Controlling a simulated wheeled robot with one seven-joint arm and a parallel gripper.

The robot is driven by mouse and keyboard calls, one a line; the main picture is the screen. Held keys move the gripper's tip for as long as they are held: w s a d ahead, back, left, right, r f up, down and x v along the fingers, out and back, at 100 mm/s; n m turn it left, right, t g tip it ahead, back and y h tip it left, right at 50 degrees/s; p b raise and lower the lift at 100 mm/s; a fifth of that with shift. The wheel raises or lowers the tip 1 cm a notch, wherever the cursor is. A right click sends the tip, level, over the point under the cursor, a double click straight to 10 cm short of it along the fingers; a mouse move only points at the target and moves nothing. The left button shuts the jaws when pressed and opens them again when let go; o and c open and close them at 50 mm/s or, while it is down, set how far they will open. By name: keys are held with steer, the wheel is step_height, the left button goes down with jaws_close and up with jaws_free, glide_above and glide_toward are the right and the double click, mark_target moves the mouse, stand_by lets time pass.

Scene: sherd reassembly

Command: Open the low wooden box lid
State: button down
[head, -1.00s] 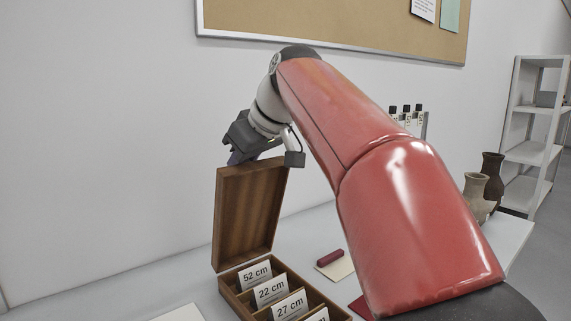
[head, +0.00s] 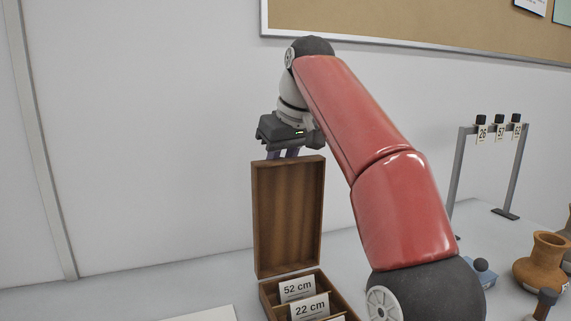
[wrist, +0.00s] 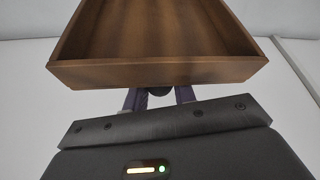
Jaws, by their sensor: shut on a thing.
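The low wooden box (head: 332,292) stands on the table with its lid (head: 287,215) raised to about upright at the back. The lid's hollow inner side faces the head camera. My gripper (head: 286,154) is at the lid's top edge. In the wrist view, the lid (wrist: 155,73) fills the top middle, and my gripper's purple fingers (wrist: 160,97) are shut just at its free edge. A small dark part, perhaps a knob, shows between them; the exact contact is partly hidden.
Cards such as "52 cm" (head: 297,288) and "22 cm" (head: 309,307) stand in the box's compartments. A rack with numbered tags (head: 500,130) and a brown jar (head: 543,262) are at the right. The wall is close behind the lid.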

steer(key=shift+f, duration=0.25)
steer(key=c, duration=1.2)
jaws_free()
steer(key=shift+w, duration=0.1)
steer(key=shift+o, duration=0.2)
steer(key=shift+r, duration=0.1)
steer(key=shift+r, duration=0.1)
